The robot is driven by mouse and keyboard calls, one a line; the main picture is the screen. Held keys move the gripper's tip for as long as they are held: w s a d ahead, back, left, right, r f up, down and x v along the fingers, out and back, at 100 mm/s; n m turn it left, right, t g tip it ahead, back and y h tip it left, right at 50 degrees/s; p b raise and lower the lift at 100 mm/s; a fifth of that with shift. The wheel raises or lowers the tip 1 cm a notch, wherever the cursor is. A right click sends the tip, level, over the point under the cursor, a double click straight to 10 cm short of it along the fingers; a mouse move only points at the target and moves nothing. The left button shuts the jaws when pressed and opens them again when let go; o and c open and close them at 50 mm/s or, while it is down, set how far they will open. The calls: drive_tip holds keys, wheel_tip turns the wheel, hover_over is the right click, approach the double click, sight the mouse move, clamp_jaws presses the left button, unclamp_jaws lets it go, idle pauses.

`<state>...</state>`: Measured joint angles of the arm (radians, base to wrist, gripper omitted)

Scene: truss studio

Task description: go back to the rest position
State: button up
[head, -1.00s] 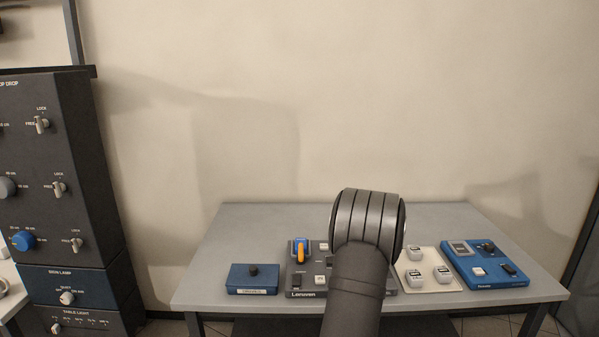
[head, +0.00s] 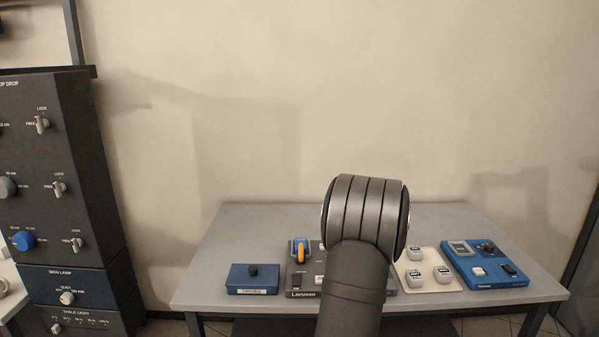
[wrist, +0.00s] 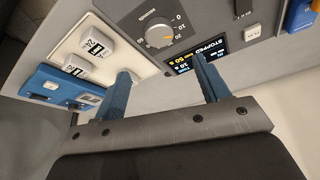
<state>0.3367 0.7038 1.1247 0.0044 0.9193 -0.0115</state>
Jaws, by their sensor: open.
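My gripper (wrist: 161,88) shows in the wrist view with its two blue fingers spread apart and nothing between them. Its fingers are above the table devices, near a dark grey panel (wrist: 213,18) with a round dial (wrist: 159,32) and a small screen reading "STOPPED" (wrist: 190,62). In the head view my arm's dark rounded joint stands in front of the table and hides part of the dark panel (head: 303,293); the fingers are hidden there.
On the grey table (head: 250,220) stand a blue box with a black knob (head: 252,279), a pale tray (head: 440,258) with several white blocks, and a blue panel (head: 490,265). A tall dark control cabinet (head: 85,150) stands at the left.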

drive_tip(key=x, duration=1.2)
drive_tip(key=shift+s, duration=0.15)
drive_tip(key=shift+r+n, duration=0.15)
drive_tip(key=shift+n, duration=0.35)
drive_tip(key=shift+d+n+y, duration=0.1)
drive_tip(key=shift+n+y, duration=0.5)
drive_tip(key=shift+n, duration=0.7)
drive_tip(key=shift+n+y, duration=0.6)
drive_tip(key=shift+n, duration=0.7)
drive_tip(key=a+v, duration=0.1)
drive_tip(key=v, duration=1)
drive_tip(key=shift+d, duration=0.4)
